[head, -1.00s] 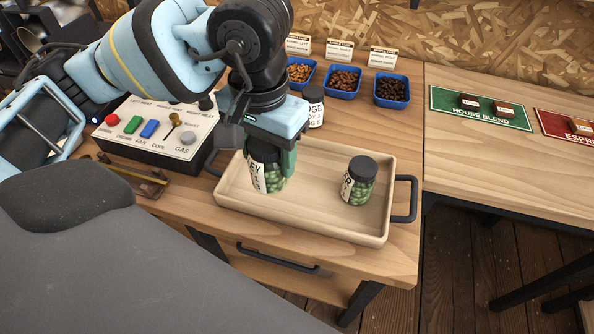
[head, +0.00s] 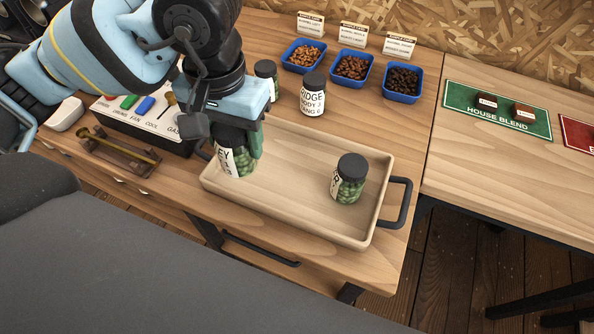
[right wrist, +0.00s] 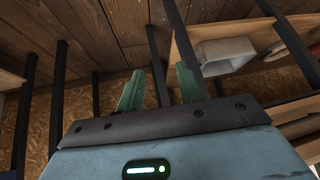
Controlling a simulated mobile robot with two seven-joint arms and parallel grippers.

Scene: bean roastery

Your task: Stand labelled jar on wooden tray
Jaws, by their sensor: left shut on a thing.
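The wooden tray (head: 290,222) lies on the bench with a black handle at its right end. A labelled jar (head: 228,163) with green beans is upright at the tray's left end. My left gripper (head: 240,138) is shut on its upper part and hides its lid. I cannot tell whether its base touches the tray floor. A second labelled jar (head: 350,178) with a black lid and green beans stands upright in the tray's right part. In the right wrist view my right gripper (right wrist: 160,88) is open and empty, away from the tray.
Two more jars stand behind the tray, a larger one (head: 313,95) and a smaller one (head: 266,78). Blue bean trays (head: 352,68) with cards are at the back. A control box (head: 150,118) is left of the tray. A House Blend mat (head: 497,110) lies right.

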